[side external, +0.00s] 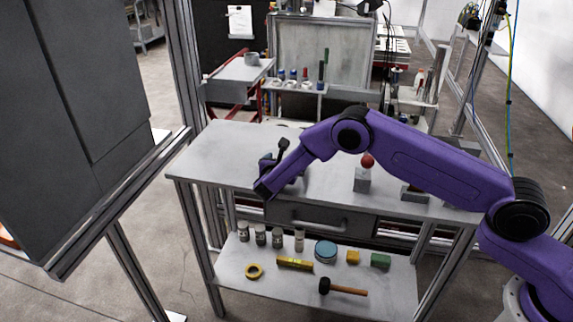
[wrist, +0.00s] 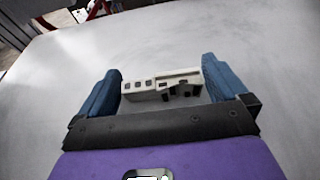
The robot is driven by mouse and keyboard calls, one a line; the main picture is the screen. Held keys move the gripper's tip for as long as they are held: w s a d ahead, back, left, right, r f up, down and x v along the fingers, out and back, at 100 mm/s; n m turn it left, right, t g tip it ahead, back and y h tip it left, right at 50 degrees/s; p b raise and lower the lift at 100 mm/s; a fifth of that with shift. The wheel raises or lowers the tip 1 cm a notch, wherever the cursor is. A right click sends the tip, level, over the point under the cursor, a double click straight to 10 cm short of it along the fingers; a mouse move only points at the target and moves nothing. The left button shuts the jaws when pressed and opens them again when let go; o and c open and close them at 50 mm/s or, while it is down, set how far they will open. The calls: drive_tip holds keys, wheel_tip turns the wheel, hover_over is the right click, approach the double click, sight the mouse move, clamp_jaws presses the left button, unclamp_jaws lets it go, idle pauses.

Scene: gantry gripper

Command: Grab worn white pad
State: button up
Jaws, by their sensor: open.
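A worn white pad (wrist: 162,87), a pale blocky piece with small square holes and dark notches, lies on the grey tabletop in the wrist view. My gripper (wrist: 160,72) has its two blue fingers apart, one on each side of the pad. The right end of the pad is close to the right finger; whether they touch I cannot tell. A gap shows at the left finger. In the side view my gripper (side external: 268,163) is low over the left part of the table, and I cannot make out the pad there.
The grey table (side external: 222,150) is mostly bare around my gripper. A grey block with a red ball (side external: 367,160) on top stands to the right. A lower shelf holds several jars, a yellow ring (side external: 254,271) and a mallet (side external: 345,289). A dark cabinet (side external: 75,120) stands at left.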

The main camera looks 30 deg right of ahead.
drive_tip(key=shift+c, duration=0.3)
drive_tip(key=c, duration=0.7)
drive_tip(key=shift+r, duration=0.15)
